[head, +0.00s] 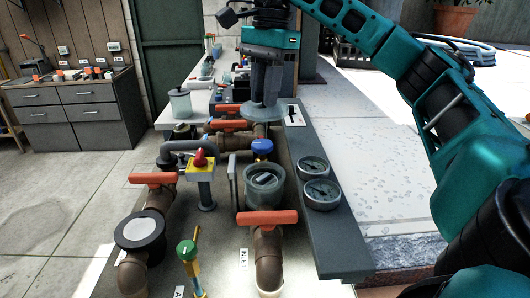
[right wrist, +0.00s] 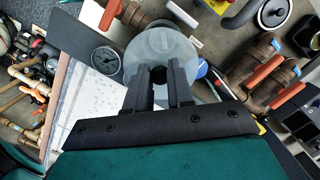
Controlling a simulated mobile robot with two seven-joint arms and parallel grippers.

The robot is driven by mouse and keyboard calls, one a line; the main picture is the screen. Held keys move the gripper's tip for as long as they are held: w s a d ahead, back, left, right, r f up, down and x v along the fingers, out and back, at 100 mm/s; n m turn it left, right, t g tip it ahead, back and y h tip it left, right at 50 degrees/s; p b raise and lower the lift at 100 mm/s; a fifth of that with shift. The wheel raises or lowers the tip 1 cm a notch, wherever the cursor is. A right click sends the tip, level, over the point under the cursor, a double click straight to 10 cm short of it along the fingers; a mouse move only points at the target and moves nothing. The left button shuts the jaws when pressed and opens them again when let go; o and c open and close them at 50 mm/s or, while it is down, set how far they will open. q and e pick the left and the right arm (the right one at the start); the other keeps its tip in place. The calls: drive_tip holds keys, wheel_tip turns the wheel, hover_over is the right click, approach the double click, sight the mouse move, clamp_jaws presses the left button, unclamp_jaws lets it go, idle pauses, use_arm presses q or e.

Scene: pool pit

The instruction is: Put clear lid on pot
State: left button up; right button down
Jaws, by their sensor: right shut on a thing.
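My right gripper (head: 264,98) points down over the pipework and is shut on the clear lid (head: 262,112). The lid is a round, see-through grey disc held roughly level. In the right wrist view, my right gripper's fingers (right wrist: 161,82) close on the lid's dark knob, with the lid (right wrist: 150,45) spread beyond them. The pot (head: 250,198) is an open grey cylinder with a basket-like piece inside, nearer the camera than the lid and below it. The lid is apart from the pot. I cannot make out the pot clearly in the right wrist view. My left gripper is not in view.
Two round gauges (head: 321,194) lie right of the pot on a grey ledge (head: 333,240). A blue-capped fitting (head: 262,148) stands just behind the pot. An orange-handled valve (head: 268,218) is in front, and a yellow box with a red knob (head: 201,163) is left.

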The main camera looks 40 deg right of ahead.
drive_tip(key=shift+f+b, duration=1.2)
drive_tip(key=shift+f, duration=5.6)
drive_tip(key=shift+f, duration=0.1)
drive_tip(key=shift+f+b, duration=0.3)
drive_tip(key=shift+f, duration=0.1)
drive_tip(key=c, duration=1)
unclamp_jaws()
drive_tip(key=r+p, duration=0.1)
drive_tip(key=r, duration=0.2)
drive_tip(key=d+r+p, duration=0.1)
drive_tip(key=r, duration=0.3)
drive_tip(key=r+p, duration=0.1)
drive_tip(key=r, duration=0.2)
drive_tip(key=shift+w+d+r, duration=0.1)
drive_tip(key=shift+d+r, duration=0.1)
drive_tip(key=shift+r, duration=0.2)
drive_tip(key=shift+d+r, duration=0.2)
drive_tip(key=shift+r, duration=0.8)
